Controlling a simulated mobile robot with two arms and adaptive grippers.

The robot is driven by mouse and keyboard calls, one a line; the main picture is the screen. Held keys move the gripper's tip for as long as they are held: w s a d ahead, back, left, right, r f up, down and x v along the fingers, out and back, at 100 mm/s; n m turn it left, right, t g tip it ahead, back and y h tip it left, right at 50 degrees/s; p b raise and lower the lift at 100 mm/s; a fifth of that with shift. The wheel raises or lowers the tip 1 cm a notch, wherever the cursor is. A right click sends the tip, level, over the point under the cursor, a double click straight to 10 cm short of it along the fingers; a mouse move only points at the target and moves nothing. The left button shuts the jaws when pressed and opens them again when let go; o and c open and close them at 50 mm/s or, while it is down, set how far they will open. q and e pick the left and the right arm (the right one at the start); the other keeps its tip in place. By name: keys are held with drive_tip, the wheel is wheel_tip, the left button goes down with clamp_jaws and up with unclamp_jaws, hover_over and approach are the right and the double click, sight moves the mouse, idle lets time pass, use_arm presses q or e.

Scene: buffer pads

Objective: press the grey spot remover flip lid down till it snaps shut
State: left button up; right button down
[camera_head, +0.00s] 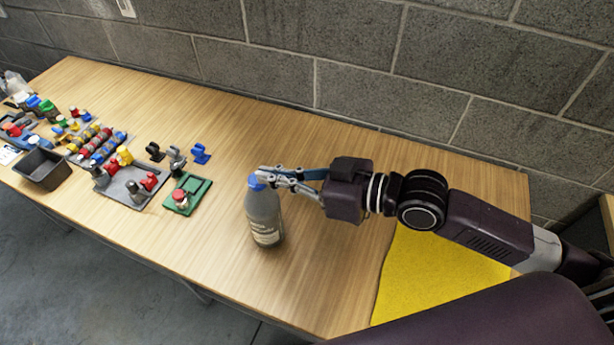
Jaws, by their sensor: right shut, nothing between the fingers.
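A grey spot remover bottle (263,216) stands upright on the wooden table. A blue part (256,183) shows at its top. My right gripper (264,174) comes in from the right, with its shut fingertips at the top of the bottle. The fingers partly cover the cap, so I cannot tell whether the flip lid is open or closed. I cannot tell whether the fingertips touch the lid. My left gripper is not in view.
A green tray with a red knob (180,198) lies left of the bottle. Small blue and dark clamps stand behind it. Grey trays with coloured parts (127,188) and a dark bin (43,169) fill the left end. A yellow cloth (430,275) lies at right.

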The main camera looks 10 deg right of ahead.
drive_tip(key=b+v, duration=0.2)
drive_tip(key=v, duration=0.5)
drive_tip(key=shift+r, duration=0.1)
